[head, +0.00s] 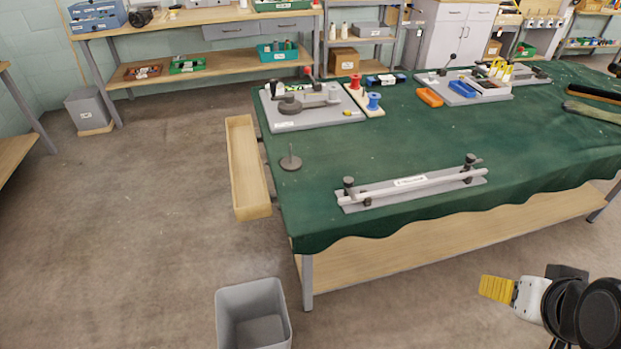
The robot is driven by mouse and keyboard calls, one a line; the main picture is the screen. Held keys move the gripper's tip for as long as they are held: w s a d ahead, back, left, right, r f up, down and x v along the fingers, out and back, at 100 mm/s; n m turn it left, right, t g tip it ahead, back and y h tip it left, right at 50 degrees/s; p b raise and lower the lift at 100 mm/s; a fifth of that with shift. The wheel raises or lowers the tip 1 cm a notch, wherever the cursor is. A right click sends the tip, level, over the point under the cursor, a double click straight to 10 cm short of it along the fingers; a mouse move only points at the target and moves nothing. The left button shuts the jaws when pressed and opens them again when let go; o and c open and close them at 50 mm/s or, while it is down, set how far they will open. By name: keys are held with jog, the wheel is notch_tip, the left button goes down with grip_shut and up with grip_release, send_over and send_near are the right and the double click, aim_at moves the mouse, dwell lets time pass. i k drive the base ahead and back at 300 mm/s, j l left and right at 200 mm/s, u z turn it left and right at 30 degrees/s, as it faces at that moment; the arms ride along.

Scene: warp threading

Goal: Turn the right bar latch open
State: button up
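A pale bar (420,186) lies along a grey base plate (355,208) near the front edge of the green-covered table. A dark right bar latch (470,163) stands at the bar's right end, with a short arm pointing right. A similar dark left latch (348,187) stands at the other end. How far either latch is turned is too small to tell. My gripper (490,287), with yellow fingers, is at the lower right, in front of the table and apart from the bar. Its fingers overlap in this view, so their gap is hidden.
The table's green cloth (390,135) is clear behind the bar. A thin spindle on a round base (290,160) stands at the left edge. Fixtures (310,105) and spools (374,102) sit farther back. A wooden tray (247,170) and a grey bin (252,315) are left of the table.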

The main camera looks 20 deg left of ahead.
aim_at(348, 182)
jog(key=u, duration=0.9)
jog(key=i+j+u, duration=0.15)
jog(key=i+u, duration=0.65)
jog(key=i+l, duration=0.05)
